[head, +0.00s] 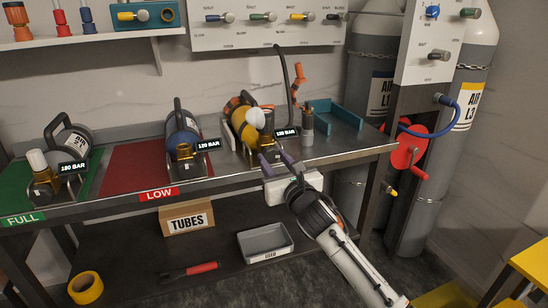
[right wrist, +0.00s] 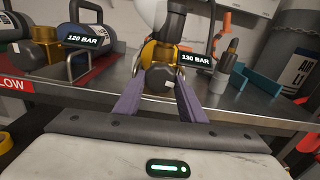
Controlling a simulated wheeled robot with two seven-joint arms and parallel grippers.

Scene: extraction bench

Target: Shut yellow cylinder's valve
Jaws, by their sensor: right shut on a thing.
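The yellow cylinder (head: 240,112) lies on the bench in a metal cradle, with a black handle and a "130 BAR" label. Its brass valve (right wrist: 162,52) faces the bench's front edge. A white knob (head: 256,118) tops the valve; it shows partly at the top of the right wrist view (right wrist: 152,12). My right gripper (head: 276,160) reaches in from the front. In the right wrist view its two purple fingers (right wrist: 160,85) are shut on a dark round piece (right wrist: 160,75) at the valve's front. The fingers partly hide the valve. My left gripper is not in view.
A blue cylinder (head: 180,125) marked 120 BAR lies left, on the red LOW area. A grey cylinder (head: 75,138) marked 180 BAR lies on the green FULL area. A grey-black tool (head: 307,128) and teal tray (head: 338,118) stand right. Shelf (head: 90,40) and panel (head: 270,35) hang above.

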